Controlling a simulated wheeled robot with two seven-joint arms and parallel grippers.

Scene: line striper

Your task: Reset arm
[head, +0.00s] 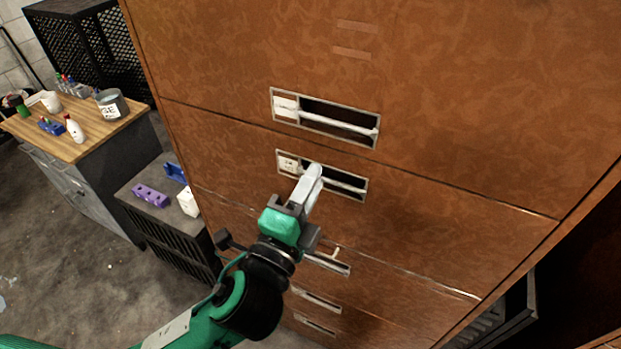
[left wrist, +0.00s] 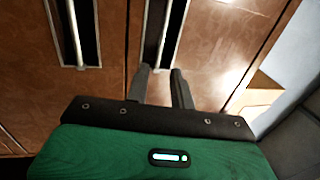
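A tall brown drawer cabinet (head: 450,130) fills much of the head view, and its drawers look shut. My left gripper (head: 314,175) is in front of the second visible drawer handle (head: 345,185), covering part of it. In the left wrist view, the two grey fingers (left wrist: 162,84) are apart, with the handle bar (left wrist: 165,35) lined up with the gap between them. I cannot tell whether the fingers touch the bar. My right gripper is in neither view.
Another handle (head: 325,122) is above, and several are below. A wooden-topped workbench (head: 85,135) with bottles and a grey bucket (head: 112,104) stands at left. A low dark cabinet (head: 150,210) holds a purple block (head: 150,195). Bare floor (head: 60,270) is at lower left.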

